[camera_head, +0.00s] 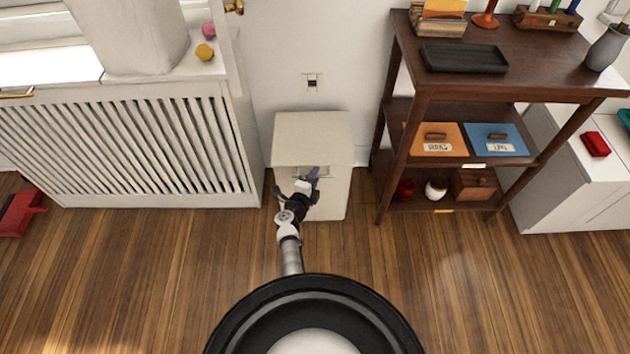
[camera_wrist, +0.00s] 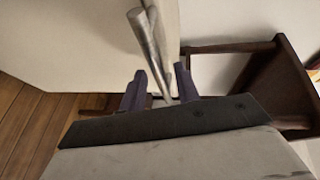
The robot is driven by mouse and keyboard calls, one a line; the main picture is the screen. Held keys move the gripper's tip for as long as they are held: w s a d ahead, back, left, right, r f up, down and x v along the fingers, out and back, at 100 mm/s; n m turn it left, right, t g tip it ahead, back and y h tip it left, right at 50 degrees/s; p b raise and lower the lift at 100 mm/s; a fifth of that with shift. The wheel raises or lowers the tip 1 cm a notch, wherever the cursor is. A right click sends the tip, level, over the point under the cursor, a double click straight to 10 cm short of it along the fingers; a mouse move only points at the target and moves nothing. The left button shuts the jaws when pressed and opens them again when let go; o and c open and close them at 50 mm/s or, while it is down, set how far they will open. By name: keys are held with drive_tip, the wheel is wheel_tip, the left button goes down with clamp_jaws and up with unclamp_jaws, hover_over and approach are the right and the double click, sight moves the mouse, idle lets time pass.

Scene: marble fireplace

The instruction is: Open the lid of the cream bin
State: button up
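The cream bin (camera_head: 334,195) stands against the wall, left of the dark shelf. Its flat lid (camera_head: 312,138) looks shut in the head view. A metal bar handle (camera_head: 322,172) sits on the bin's front, just below the lid's front edge; my gripper partly hides it. My gripper (camera_head: 310,180) is at this handle. In the wrist view the handle (camera_wrist: 147,38) slants down between the two dark fingers of my gripper (camera_wrist: 160,90). The fingers are apart, with gaps beside the bar. A cream face of the bin (camera_wrist: 65,40) fills the upper left there.
A white slatted radiator cover (camera_head: 140,150) stands left of the bin. A dark wooden shelf (camera_head: 430,97) with trays and jars stands close on the right. A white cabinet (camera_head: 570,180) is farther right. The wooden floor (camera_head: 150,270) in front is mostly clear.

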drive_tip(key=shift+w+d+f, duration=0.1)
drive_tip(key=shift+w+d, duration=0.05)
drive_tip(key=shift+w, duration=0.3)
clamp_jaws()
drive_tip(key=shift+r, duration=0.2)
